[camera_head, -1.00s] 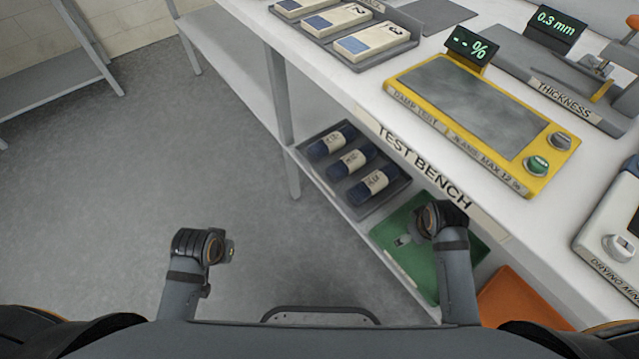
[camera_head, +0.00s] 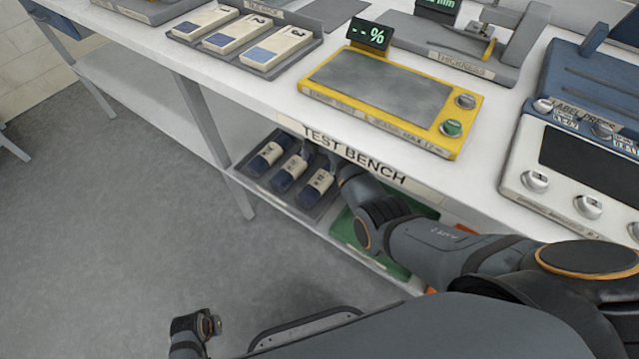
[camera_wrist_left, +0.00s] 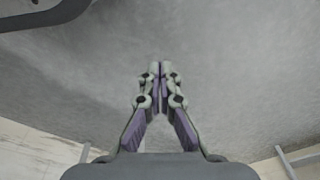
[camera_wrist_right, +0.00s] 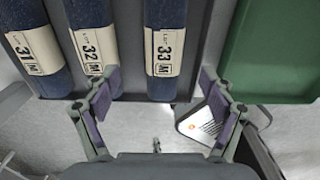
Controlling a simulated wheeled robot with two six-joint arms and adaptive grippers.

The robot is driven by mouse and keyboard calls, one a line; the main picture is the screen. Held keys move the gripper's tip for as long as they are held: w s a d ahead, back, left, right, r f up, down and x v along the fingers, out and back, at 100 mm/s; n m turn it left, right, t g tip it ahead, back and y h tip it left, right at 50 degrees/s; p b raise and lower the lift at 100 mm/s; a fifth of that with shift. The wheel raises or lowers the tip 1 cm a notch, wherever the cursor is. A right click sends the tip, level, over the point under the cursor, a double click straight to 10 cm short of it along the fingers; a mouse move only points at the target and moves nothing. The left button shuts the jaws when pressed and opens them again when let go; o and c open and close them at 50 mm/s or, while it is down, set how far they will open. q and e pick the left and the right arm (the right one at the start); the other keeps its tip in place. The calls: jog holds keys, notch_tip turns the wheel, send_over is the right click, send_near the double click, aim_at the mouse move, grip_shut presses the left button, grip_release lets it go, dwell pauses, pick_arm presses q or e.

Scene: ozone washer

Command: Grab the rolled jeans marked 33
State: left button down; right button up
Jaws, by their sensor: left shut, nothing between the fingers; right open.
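The rolled jeans marked 33 (camera_wrist_right: 165,50) are a dark blue roll with a cream label, at the right end of a row in the right wrist view. They also show in the head view (camera_head: 316,184) on a grey tray on the lower shelf. My right gripper (camera_wrist_right: 160,79) is open and empty, its fingers spread to either side of the near end of roll 33. In the head view it is mostly hidden under the bench edge. My left gripper (camera_wrist_left: 160,68) is shut and empty above the floor, away from the bench.
Rolls 31 (camera_wrist_right: 37,48) and 32 (camera_wrist_right: 97,45) lie left of 33; roll 32 is close to my left-hand finger. A green tray (camera_wrist_right: 275,60) stands to the right. The test bench top (camera_head: 245,85) overhangs the shelf. Floor at the left is free.

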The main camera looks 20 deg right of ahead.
aim_at(320, 179)
notch_tip(320, 179, down, 4)
jog(key=shift+f+b, duration=0.2)
jog(key=shift+b, duration=0.5)
jog(key=shift+f, duration=0.2)
jog(key=f, duration=0.1)
jog(key=f+b, duration=0.1)
jog(key=f, duration=0.1)
jog(key=f+b, duration=0.1)
jog(key=f, duration=0.1)
jog(key=shift+s, duration=0.4)
jog(key=shift+f, duration=0.1)
pick_arm(q)
notch_tip(320, 179, up, 13)
jog(key=d, duration=0.3)
jog(key=shift+w+f+h, duration=0.15)
jog(key=shift+w+h, duration=0.15)
jog(key=shift+w, duration=0.15)
pick_arm(e)
jog(key=c, duration=1.6)
jog(key=shift+o, duration=0.2)
